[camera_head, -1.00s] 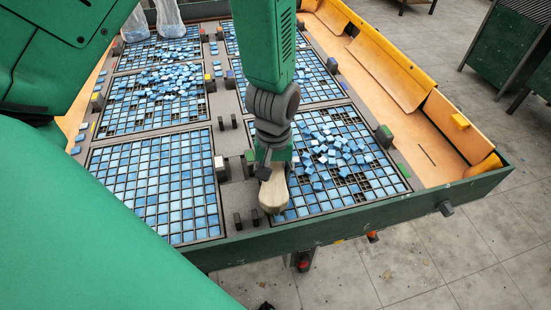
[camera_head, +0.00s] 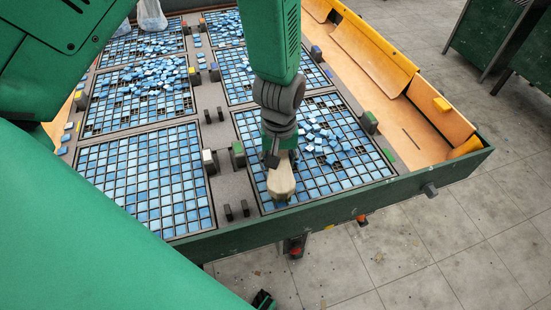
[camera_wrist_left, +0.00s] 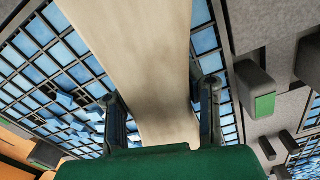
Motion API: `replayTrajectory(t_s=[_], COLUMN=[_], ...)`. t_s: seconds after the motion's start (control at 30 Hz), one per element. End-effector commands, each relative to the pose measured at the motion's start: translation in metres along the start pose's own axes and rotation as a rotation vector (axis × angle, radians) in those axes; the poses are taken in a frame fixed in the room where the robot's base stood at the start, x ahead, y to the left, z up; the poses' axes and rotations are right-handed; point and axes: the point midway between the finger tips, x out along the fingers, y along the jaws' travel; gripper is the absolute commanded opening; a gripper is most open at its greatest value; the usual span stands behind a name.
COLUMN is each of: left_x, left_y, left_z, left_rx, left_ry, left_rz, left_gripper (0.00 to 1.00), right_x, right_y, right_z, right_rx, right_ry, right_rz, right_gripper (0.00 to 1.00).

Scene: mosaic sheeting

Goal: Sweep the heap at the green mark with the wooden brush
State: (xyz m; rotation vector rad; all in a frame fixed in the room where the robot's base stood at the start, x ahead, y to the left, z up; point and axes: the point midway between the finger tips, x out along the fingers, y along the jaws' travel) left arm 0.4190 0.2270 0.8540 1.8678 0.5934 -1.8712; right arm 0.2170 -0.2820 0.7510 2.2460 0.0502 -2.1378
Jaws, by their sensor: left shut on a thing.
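The wooden brush (camera_head: 281,183) is pale and blocky; in the left wrist view (camera_wrist_left: 140,70) its broad body passes between the fingers. My left gripper (camera_head: 279,155) is shut on it, with a finger on each side in the wrist view. The brush is over the left near part of the front right grid (camera_head: 337,186); whether it touches the tiles I cannot tell. The heap of loose blue tiles (camera_head: 320,138) lies to its right and farther back on that grid. Green marks are on a block (camera_head: 370,121) and a strip (camera_head: 388,155) at the grid's right side. My right gripper is not in view.
Another loose pile (camera_head: 155,75) lies on the middle left grid. Dark blocks and pegs (camera_head: 209,161) stand on the grey strip between grids. A green front rail (camera_head: 350,207) and an orange trough (camera_head: 420,115) border the table. Clear bags (camera_head: 152,15) stand at the back.

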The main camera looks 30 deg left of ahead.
Motion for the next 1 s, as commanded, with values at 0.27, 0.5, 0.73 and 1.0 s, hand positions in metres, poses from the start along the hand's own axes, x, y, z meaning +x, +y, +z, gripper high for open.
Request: replayTrajectory(t_s=[0.27,0.5,0.73,1.0], left_x=[0.000,0.002,0.003,0.003], left_y=[0.005,0.026,0.036,0.036], left_z=[-0.002,-0.007,-0.009,-0.009], left_rx=[0.001,0.001,0.000,0.000], left_ry=[0.001,0.001,0.000,0.000], left_rz=[0.000,0.000,0.000,0.000], left_gripper=[0.00,0.00,0.00,0.00], right_x=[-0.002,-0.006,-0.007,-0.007], right_y=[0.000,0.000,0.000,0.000], right_z=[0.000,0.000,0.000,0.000], right_rx=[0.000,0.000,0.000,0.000], right_ry=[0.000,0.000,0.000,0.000], right_rz=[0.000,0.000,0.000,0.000], right_gripper=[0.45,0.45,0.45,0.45])
